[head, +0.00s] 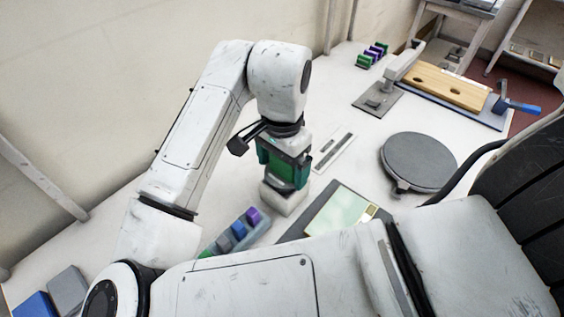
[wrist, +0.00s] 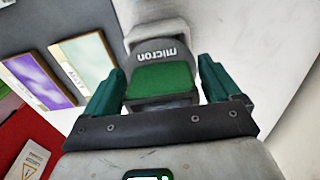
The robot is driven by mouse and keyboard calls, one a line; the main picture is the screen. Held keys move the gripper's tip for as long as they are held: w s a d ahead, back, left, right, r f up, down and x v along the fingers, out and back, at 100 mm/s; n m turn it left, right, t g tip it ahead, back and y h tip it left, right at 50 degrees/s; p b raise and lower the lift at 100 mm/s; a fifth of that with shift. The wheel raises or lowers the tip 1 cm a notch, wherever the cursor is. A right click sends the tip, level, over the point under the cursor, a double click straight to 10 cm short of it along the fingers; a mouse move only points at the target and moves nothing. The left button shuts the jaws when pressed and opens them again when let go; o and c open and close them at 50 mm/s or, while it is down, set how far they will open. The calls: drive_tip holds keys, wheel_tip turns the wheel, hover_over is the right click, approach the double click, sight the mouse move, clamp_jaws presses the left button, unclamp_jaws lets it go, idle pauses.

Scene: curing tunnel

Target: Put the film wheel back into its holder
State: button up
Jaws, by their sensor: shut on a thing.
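The film wheel (wrist: 158,62) is dark grey and rounded, with the word "micron" upside down and a green band, in the wrist view. My gripper (wrist: 162,74) is shut on it, with teal fingers on both sides of the green part. The holder looks to be the light grey block (wrist: 158,28) around the wheel's far side. In the head view my gripper (head: 283,165) points down just above the light grey holder (head: 284,200). Whether the wheel is fully seated in it I cannot tell. The fingers hide much of the wheel in the head view.
A tray of coloured blocks (head: 215,246) and a dark mat with a pale green sheet (head: 330,215) lie close by. A round grey plate (head: 418,162) and a wooden board (head: 440,86) are to the right. A small rack (head: 372,55) stands at the back.

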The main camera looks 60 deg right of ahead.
drive_tip(key=shift+f+b, duration=0.65)
drive_tip(key=shift+f, duration=0.25)
drive_tip(key=o, duration=1)
drive_tip(key=shift+r+p, duration=3.2)
drive_tip(key=shift+r, duration=0.35)
drive_tip(key=shift+f, duration=0.1)
